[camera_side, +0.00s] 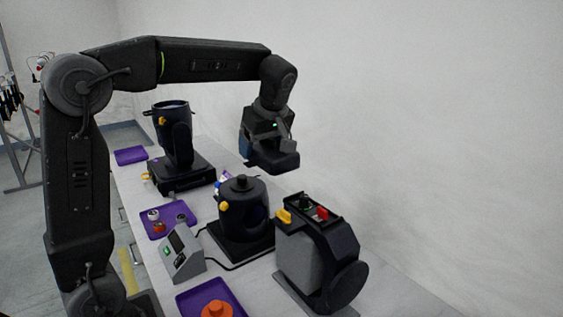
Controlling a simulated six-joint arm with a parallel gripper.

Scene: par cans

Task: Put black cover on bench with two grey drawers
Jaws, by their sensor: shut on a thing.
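My gripper (283,143) is shut on a dark, flat-bottomed piece, which looks like the black cover (272,161). It holds the cover in the air above and behind the machines, with a gap to everything below. The fingers and the cover's top are partly hidden. The light grey bench (385,289) runs from back left to front right along the wall. Drawer handles seem to show on its left front side, but the drawers are mostly hidden by my arm.
On the bench stand an open-topped dark machine (176,140), a dark round pot (243,203), a grey-and-dark machine (318,262) and a small grey control box (181,254). Purple trays (131,155) line the left edge; the nearest carries an orange piece (216,310).

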